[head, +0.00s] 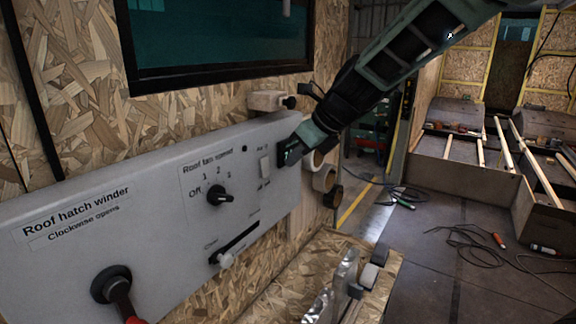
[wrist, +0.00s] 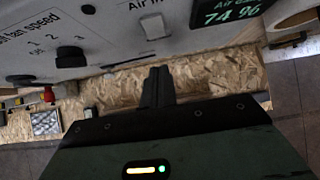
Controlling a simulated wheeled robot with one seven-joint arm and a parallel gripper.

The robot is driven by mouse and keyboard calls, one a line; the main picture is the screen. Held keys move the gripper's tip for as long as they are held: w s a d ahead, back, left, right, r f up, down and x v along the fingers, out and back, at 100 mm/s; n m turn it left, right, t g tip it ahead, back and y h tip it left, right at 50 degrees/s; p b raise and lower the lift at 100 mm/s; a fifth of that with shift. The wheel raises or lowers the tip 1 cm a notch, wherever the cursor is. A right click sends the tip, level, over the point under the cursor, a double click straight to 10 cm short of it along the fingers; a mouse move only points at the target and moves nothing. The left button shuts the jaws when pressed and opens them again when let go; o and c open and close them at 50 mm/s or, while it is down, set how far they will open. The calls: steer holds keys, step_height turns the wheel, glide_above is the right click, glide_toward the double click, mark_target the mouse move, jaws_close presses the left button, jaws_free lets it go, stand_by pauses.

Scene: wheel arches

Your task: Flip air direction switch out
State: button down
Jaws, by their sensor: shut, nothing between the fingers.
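The air direction switch is a small white rocker (head: 264,168) on the grey control panel (head: 150,215), with a small label above and another below it. It also shows at the top of the wrist view (wrist: 152,26), under a partly cut-off "Air In" label; its tilt is too small to tell. My gripper (wrist: 158,82) is shut and empty, its dark fingertips just below the switch in that picture, with a visible gap. In the head view my gripper's end is at the panel's right part, right of the switch; its fingertips are hard to make out there.
A fan speed knob (head: 220,195), a slider (head: 226,259) and a roof hatch winder (head: 112,286) are left of the switch. A dark air display (wrist: 228,10) is close on its right. Tape rolls (head: 323,179) hang beyond the panel's right end. A chipboard top (head: 275,300) is below.

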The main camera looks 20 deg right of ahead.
steer(key=b+v, duration=0.1)
steer(key=v, duration=0.5)
steer(key=shift+s+d+r, duration=0.2)
steer(key=shift+s+r, duration=0.05)
steer(key=shift+r, duration=0.05)
steer(key=shift+d, duration=0.1)
